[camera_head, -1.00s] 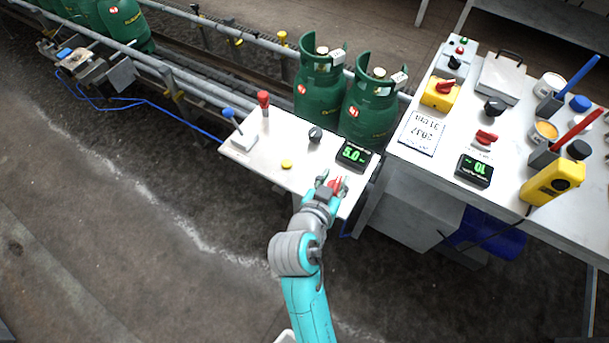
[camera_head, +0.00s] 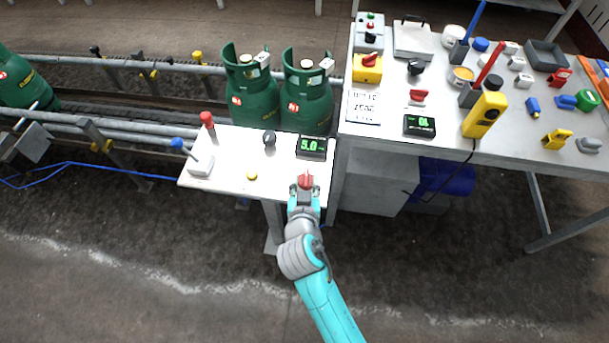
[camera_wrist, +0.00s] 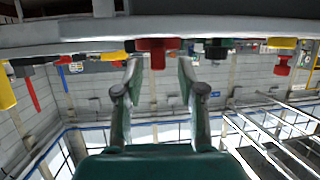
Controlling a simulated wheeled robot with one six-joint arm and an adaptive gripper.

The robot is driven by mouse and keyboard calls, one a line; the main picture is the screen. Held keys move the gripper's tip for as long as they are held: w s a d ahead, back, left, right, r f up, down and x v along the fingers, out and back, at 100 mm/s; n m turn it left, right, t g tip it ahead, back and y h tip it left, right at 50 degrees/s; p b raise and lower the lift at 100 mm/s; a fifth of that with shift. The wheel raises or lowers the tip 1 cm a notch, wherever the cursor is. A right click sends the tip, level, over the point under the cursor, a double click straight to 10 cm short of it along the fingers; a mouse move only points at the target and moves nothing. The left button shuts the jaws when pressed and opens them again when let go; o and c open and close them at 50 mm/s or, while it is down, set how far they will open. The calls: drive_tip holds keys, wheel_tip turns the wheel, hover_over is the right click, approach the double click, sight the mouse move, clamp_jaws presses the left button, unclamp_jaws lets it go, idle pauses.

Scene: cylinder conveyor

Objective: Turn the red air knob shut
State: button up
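A red knob (camera_head: 305,181) sits near the front right edge of the small white panel (camera_head: 225,170), just below a display (camera_head: 311,146) reading 5.0. My gripper (camera_head: 304,194) is at the panel's front edge, pointing at this knob. In the wrist view the picture is upside down, and the red knob (camera_wrist: 157,52) shows between and just beyond the two fingertips of my gripper (camera_wrist: 159,72). The fingers are apart, with a gap on each side of the knob. A second red knob (camera_head: 418,96) is on the bench to the right, above another display (camera_head: 419,125).
The panel also carries a red-topped lever (camera_head: 207,121), a blue-topped lever (camera_head: 178,144), a black knob (camera_head: 269,138) and a yellow button (camera_head: 252,176). Green gas cylinders (camera_head: 252,100) stand behind it. A cluttered white bench (camera_head: 385,145) adjoins on the right. Floor in front is clear.

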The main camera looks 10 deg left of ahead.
sight(306, 178)
drive_tip(key=shift+x, duration=1.6)
clamp_jaws()
drive_tip(key=shift+m+h, duration=0.8)
drive_tip(key=shift+h, duration=0.2)
drive_tip(key=shift+d, duration=0.1)
unclamp_jaws()
drive_tip(key=shift+s, duration=0.1)
